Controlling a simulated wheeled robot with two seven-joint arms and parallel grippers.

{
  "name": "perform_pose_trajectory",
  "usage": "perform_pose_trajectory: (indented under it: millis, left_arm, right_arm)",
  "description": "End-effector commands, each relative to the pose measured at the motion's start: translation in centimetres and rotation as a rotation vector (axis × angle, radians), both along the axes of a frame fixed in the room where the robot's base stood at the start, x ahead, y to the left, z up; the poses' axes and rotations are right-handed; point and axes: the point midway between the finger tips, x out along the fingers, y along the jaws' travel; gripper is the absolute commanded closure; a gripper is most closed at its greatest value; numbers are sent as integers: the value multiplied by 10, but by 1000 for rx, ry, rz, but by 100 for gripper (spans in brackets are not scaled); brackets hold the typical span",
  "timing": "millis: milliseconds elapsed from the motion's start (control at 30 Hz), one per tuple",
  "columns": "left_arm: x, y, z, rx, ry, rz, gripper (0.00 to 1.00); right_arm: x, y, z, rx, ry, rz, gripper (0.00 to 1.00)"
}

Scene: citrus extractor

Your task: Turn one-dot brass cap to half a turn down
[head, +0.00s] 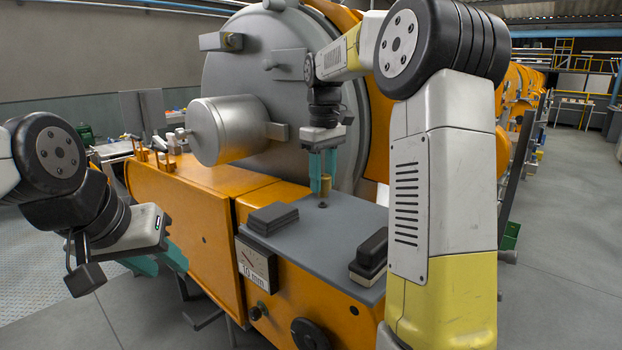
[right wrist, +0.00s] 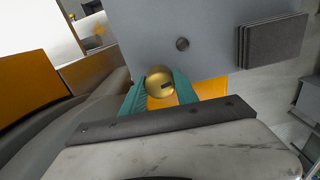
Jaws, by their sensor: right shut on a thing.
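A round brass cap (right wrist: 160,82) with a short dark mark on its face sits between the two teal fingers in the right wrist view. In the head view the brass piece (head: 325,186) shows as a small upright cylinder above the grey plate (head: 335,225). My right gripper (head: 322,172) points down and is shut on it. I cannot tell whether the mark is one dot, nor whether the cap touches the plate. My left gripper (head: 158,262) is low at the left, fingers apart, empty, away from the plate.
A dark round spot (right wrist: 183,44) on the plate lies near the cap. Dark stacked pads (head: 272,218) and a black block (head: 370,252) rest on the plate. A large steel drum (head: 265,85) stands behind.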

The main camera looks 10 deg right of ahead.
Motion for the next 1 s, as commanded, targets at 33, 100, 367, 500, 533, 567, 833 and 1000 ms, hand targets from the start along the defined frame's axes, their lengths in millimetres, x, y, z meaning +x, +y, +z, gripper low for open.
perform_pose_trajectory:
  millis: [33,100,367,500,533,567,833,1000]
  left_arm:
    - [0,0,0,0,0,0,64]
    - [0,0,0,0,0,0,64]
    - [0,0,0,0,0,0,64]
    - [0,0,0,0,0,0,64]
    - [0,0,0,0,0,0,64]
    - [0,0,0,0,0,0,64]
    - [0,0,0,0,0,0,64]
    - [0,0,0,0,0,0,64]
  right_arm:
    - [1,0,1,0,-3,-42,100]
    - [1,0,1,0,-4,-109,100]
    - [1,0,1,1,-3,-356,100]
    - [1,0,1,1,-4,-488,100]
    - [1,-1,1,1,-4,-517,100]
    - [1,-1,1,1,-4,-546,100]
    - [1,-1,1,1,-5,-803,100]
    - [1,-1,1,1,-5,-963,100]
